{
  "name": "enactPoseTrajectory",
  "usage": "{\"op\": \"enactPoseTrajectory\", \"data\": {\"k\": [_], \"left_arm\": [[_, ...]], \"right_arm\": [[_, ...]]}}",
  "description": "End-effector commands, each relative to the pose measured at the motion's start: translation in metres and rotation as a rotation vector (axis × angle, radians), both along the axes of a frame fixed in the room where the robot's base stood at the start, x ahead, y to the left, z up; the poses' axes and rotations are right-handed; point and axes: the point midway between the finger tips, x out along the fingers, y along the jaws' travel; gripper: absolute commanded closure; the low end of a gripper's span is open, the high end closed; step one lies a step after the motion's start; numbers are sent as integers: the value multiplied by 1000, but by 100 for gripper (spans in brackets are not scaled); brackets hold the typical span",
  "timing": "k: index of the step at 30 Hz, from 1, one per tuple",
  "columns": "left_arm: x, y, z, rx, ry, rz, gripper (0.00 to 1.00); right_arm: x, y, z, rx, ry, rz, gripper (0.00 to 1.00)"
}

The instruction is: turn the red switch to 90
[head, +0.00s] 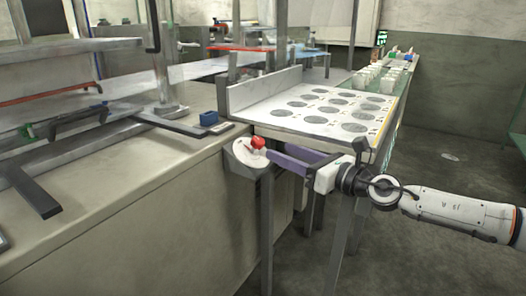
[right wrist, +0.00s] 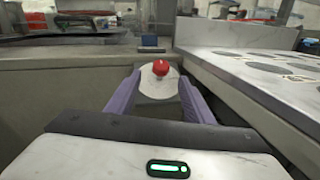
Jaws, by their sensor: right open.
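The red switch (head: 258,142) is a small red knob on a round pale dial plate (head: 243,155) at the corner of the counter, beside the white table. My right gripper (head: 272,152) comes in from the right with its purple fingers pointing at the switch. In the right wrist view the switch (right wrist: 161,69) stands straight ahead, centred between the two spread fingers (right wrist: 159,80). The gripper is open, with no visible contact with the knob. The dial's markings are too small to read. My left gripper is not in view.
A white table (head: 285,108) with grey round marks lies just right of the switch. Several white cups (head: 375,78) stand beyond it. A small blue block (head: 209,118) sits on the counter (head: 150,160) behind the dial. The floor at the right is clear.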

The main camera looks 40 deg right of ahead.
Motion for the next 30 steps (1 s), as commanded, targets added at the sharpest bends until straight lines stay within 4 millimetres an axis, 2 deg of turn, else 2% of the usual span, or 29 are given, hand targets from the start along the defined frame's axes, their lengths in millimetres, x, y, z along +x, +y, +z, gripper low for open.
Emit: {"op": "enactPoseTrajectory", "data": {"k": [1, 3, 16, 30], "left_arm": [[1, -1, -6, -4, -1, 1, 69], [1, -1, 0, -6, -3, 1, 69], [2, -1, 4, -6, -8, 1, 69], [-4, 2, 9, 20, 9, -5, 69]], "right_arm": [[7, 0, -2, -10, -3, -1, 52], [10, 0, 2, 3, -4, -6, 52], [33, 3, 3, 3, -3, -7, 52], [71, 11, 2, 7, -1, -7, 52]]}}
